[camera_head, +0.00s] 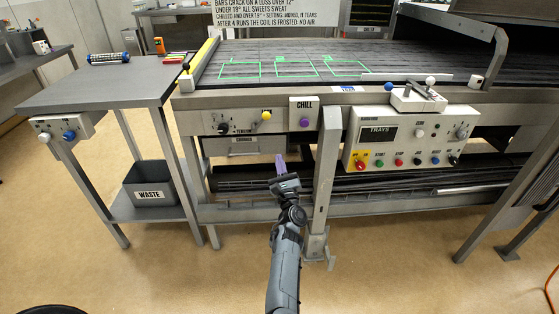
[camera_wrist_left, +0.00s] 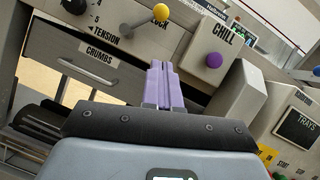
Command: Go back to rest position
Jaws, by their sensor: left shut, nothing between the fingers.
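My left gripper (camera_head: 281,163) is in the lower middle of the head view, in front of the machine's lower frame. Its purple fingers are closed together with nothing between them. In the left wrist view the gripper (camera_wrist_left: 161,68) points up at the front panel, apart from the controls as far as I can tell. The purple CHILL knob (camera_head: 304,122) is above and right of it; it also shows in the left wrist view (camera_wrist_left: 213,60). My right gripper is not in view.
The yellow-tipped lever (camera_head: 266,115) and CRUMBS drawer (camera_wrist_left: 88,66) are near my left gripper. A TRAYS control box (camera_head: 412,138) is to the right. A grey side table (camera_head: 95,88) and WASTE bin (camera_head: 150,181) stand left. The floor in front is clear.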

